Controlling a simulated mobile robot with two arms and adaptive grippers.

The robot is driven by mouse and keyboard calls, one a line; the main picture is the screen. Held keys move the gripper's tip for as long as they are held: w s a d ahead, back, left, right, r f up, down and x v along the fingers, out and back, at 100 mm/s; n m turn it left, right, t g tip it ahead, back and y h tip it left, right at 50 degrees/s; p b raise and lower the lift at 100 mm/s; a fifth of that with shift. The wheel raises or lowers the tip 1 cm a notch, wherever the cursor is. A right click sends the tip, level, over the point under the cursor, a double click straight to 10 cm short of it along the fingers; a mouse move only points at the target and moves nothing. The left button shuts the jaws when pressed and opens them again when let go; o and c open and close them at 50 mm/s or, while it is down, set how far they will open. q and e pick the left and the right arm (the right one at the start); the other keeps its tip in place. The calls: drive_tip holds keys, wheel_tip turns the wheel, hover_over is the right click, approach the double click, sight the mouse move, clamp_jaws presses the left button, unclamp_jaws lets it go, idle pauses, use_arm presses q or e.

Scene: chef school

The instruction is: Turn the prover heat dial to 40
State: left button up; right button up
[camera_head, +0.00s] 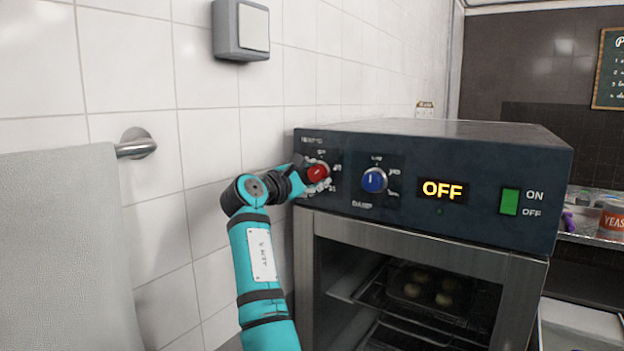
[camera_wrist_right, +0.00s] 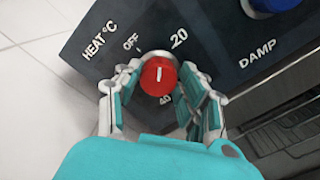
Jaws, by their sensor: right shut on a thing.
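The red heat dial (camera_head: 318,172) is at the left end of the prover's dark front panel. In the right wrist view the dial (camera_wrist_right: 158,76) has a white mark pointing between OFF and 20; the 40 label (camera_wrist_right: 165,100) is partly covered below it. My right gripper (camera_head: 308,178) reaches in from the left, its two fingers on opposite sides of the dial, shut on it. The fingers hide part of the scale. The prover's display (camera_head: 442,190) reads OFF in yellow. My left gripper is not in view.
The blue damp dial (camera_head: 374,181) sits just right of the heat dial. A green switch (camera_head: 509,201) marked ON and OFF is further right. Below is the glass door (camera_head: 400,290) with pale pieces inside. A tiled wall and a grey towel (camera_head: 65,250) on a rail are at left.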

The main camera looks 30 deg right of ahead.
drive_tip(key=m+b, duration=0.2)
drive_tip(key=m, duration=0.2)
drive_tip(key=shift+s+d+m, duration=0.1)
drive_tip(key=shift+m, duration=0.2)
drive_tip(key=m+b, duration=0.1)
drive_tip(key=m, duration=0.2)
drive_tip(key=shift+m+b, duration=0.3)
drive_tip(key=shift+m, duration=0.1)
drive_tip(key=m+b, duration=0.1)
drive_tip(key=m, duration=0.3)
drive_tip(key=shift+b, duration=0.35)
drive_tip(key=m+b, duration=0.1)
drive_tip(key=m, duration=0.4)
drive_tip(key=shift+w, duration=0.2)
drive_tip(key=m+b, duration=0.1)
drive_tip(key=m, duration=0.2)
drive_tip(key=shift+m, duration=0.3)
drive_tip(key=m+b, duration=0.1)
drive_tip(key=m, duration=0.2)
drive_tip(key=shift+w+m, duration=0.1)
drive_tip(key=shift+m, duration=0.3)
drive_tip(key=m, duration=0.4)
drive_tip(key=shift+w, duration=0.1)
drive_tip(key=shift+m+b, duration=0.3)
drive_tip(key=shift+m, duration=1.8)
